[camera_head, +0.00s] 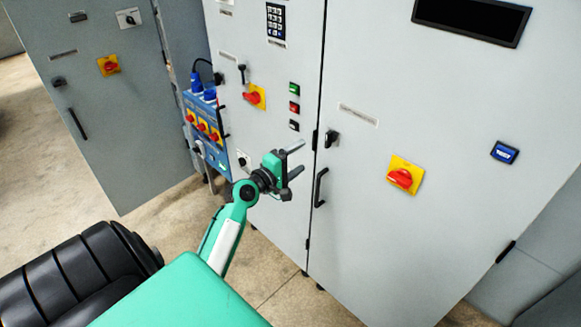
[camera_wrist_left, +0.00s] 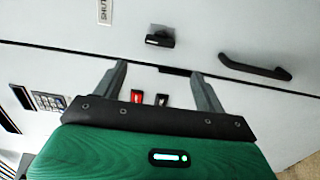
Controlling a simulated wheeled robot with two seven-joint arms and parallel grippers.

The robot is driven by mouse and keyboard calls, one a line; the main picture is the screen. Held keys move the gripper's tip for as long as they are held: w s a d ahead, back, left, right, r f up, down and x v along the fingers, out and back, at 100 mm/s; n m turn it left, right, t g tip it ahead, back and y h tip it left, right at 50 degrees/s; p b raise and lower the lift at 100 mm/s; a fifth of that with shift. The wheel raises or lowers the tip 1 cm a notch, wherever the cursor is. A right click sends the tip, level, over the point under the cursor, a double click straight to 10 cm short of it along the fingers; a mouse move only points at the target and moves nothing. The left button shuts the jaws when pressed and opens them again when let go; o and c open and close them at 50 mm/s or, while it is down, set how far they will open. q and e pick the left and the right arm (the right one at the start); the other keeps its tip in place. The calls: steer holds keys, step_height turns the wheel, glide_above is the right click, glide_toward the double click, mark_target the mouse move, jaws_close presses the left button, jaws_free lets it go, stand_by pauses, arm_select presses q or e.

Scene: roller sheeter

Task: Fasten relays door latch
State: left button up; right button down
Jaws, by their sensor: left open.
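A black latch (camera_head: 332,138) sits on the large pale grey cabinet door at right, near its left edge; it also shows in the left wrist view (camera_wrist_left: 160,39), ahead of the fingers. A black bar handle (camera_head: 320,188) is below it on the same door, at the right in the wrist view (camera_wrist_left: 255,67). I cannot read which door is the relays door. My left gripper (camera_head: 298,158) is open and empty, left of the latch and apart from it. Its fingers (camera_wrist_left: 158,70) point toward the door seam. My right gripper is not in view.
Red-and-yellow rotary switches (camera_head: 402,178) (camera_head: 254,97) stick out from the cabinet fronts. Green, red and black buttons (camera_head: 294,106) and a keypad (camera_head: 276,22) are on the left panel. A blue socket box (camera_head: 206,130) stands between cabinets. Bare floor (camera_head: 60,185) lies at left.

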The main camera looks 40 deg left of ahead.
arm_select(q)
steer(key=shift+s+a, duration=0.1)
steer(key=shift+s, duration=1.15)
